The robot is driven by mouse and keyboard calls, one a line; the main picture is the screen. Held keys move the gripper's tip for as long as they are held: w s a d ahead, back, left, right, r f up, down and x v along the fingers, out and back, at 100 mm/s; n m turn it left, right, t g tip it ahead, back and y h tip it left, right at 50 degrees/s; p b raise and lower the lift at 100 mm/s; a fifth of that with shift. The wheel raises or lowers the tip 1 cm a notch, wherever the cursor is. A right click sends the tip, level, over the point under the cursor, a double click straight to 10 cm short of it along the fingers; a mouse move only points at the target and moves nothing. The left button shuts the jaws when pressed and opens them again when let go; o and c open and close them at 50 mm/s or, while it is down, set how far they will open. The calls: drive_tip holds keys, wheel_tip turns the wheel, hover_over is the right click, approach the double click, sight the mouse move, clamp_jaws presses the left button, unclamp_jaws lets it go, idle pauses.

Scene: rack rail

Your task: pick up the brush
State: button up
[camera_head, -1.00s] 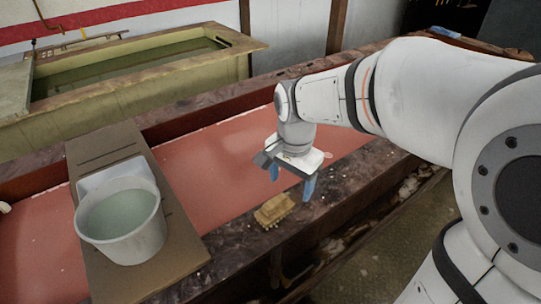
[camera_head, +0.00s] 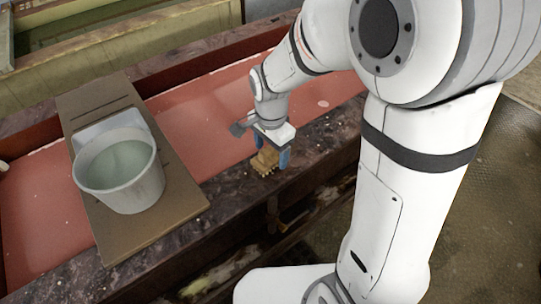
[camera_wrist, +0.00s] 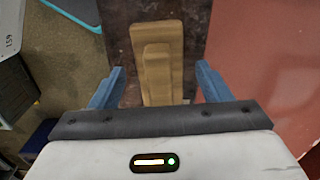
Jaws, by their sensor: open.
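The brush (camera_head: 264,160) is a small tan block with a narrower raised grip on top, lying on the dark stone ledge of the trough. In the wrist view the brush (camera_wrist: 160,65) lies lengthwise between my two blue fingers. My gripper (camera_head: 271,157) is open and low over the brush, with a finger on either side. In the wrist view my gripper (camera_wrist: 158,88) shows a gap between each finger and the brush. The far fingertip is partly hidden in the head view.
A white bucket of water (camera_head: 122,170) stands on a brown board (camera_head: 165,228) laid across the red-floored trough (camera_head: 205,115), left of my gripper. The dark ledge (camera_head: 225,195) between board and brush is clear. A greenish basin (camera_head: 150,40) is behind.

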sight(271, 148)
drive_tip(key=shift+c, duration=0.5)
drive_tip(key=c, duration=1)
wheel_tip(271, 148, up, 10)
drive_tip(key=shift+r, duration=0.1)
drive_tip(key=o, duration=0.5)
drive_tip(key=c, duration=0.4)
drive_tip(key=shift+o, duration=0.2)
drive_tip(key=shift+r+p, duration=0.3)
drive_tip(key=shift+p, duration=0.45)
drive_tip(key=shift+m+p, duration=0.4)
drive_tip(key=shift+p, duration=0.65)
